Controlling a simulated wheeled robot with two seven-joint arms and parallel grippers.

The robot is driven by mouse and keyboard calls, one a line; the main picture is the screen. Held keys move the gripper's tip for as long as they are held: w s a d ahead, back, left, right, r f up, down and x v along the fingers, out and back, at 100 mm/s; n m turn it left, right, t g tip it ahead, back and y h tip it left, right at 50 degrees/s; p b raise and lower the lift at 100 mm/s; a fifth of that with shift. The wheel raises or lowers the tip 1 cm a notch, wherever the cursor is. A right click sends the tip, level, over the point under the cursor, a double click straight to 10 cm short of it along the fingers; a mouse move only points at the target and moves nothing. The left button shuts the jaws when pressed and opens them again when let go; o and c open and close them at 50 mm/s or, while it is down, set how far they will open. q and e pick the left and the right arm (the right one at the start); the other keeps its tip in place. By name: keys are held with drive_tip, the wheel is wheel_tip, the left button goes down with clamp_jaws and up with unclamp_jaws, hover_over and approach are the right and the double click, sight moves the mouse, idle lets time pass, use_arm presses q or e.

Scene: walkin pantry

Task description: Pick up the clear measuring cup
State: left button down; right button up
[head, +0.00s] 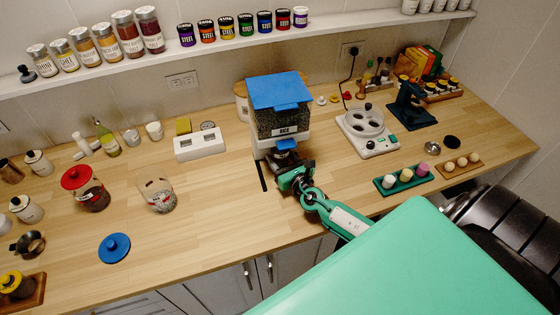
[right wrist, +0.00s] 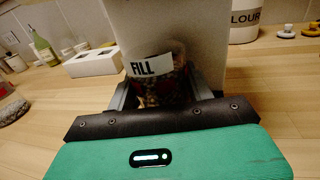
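My right gripper (head: 291,180) reaches in at the foot of the rice dispenser (head: 279,110). In the right wrist view its two fingers (right wrist: 158,92) stand apart on either side of a clear vessel (right wrist: 165,88) with dark contents and red marks, which looks like the measuring cup. A white label reading FILL hides its upper part. Whether the fingers touch its sides cannot be told. In the head view this vessel is mostly hidden by the gripper and the dispenser spout. Another clear glass vessel (head: 158,196) with red marks stands open on the counter at the left. My left gripper is not in view.
A blue lid (head: 115,247) and a red-lidded jar (head: 88,190) are on the left of the counter. A white device (head: 199,144) stands behind. A green tray (head: 404,180) and a white round-topped appliance (head: 366,128) are at the right. The counter's middle left is clear.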

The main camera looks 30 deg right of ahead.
drive_tip(key=c, duration=0.5)
drive_tip(key=shift+r, duration=0.1)
drive_tip(key=shift+r, duration=0.55)
drive_tip(key=s+b, duration=0.1)
drive_tip(key=s, duration=0.5)
drive_tip(key=s+r+b, duration=0.1)
drive_tip(key=s+b, duration=0.1)
drive_tip(key=s, duration=0.4)
drive_tip(key=s+r+b, duration=0.1)
drive_tip(key=s+b, duration=0.1)
drive_tip(key=s, duration=0.4)
drive_tip(key=shift+a+r, duration=0.15)
drive_tip(key=shift+a, duration=0.25)
